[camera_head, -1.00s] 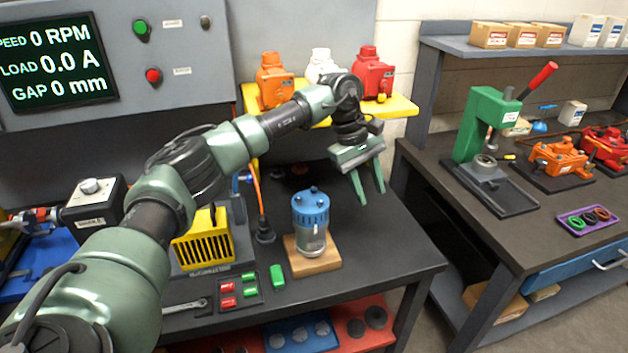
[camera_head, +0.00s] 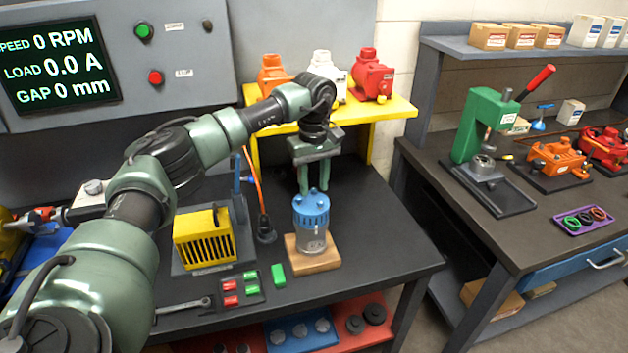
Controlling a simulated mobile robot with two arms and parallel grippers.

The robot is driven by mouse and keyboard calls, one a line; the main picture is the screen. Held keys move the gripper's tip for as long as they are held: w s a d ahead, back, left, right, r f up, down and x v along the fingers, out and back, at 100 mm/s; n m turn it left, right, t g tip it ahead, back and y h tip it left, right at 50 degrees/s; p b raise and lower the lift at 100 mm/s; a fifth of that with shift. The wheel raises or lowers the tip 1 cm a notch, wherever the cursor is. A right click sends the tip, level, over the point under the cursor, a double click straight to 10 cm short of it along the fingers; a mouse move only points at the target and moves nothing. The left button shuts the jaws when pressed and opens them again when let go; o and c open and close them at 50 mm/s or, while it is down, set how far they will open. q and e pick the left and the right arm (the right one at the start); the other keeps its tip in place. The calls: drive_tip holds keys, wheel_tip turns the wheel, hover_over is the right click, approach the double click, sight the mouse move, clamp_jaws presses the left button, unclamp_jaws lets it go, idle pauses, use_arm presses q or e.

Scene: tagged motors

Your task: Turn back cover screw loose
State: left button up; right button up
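A small motor with a clear body and a blue cover (camera_head: 311,209) stands upright on a wooden block (camera_head: 312,258) on the dark bench. Small blue screws (camera_head: 313,193) stick up from the cover's top; they are too small to tell apart well, and the back one is not clear behind the fingers. My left gripper (camera_head: 314,188) points down, directly above the back of the cover. Its two green fingers are apart, with nothing clearly seen between them. Whether the fingertips touch the cover or a screw cannot be told. My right gripper is not in view.
A yellow slotted unit (camera_head: 203,239), a wrench (camera_head: 182,306) and a tray of red and green parts (camera_head: 240,288) lie left of the motor. A yellow shelf (camera_head: 388,106) with orange, white and red motors stands behind. Bench space right of the block is clear.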

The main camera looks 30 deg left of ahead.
use_arm(q)
clamp_jaws()
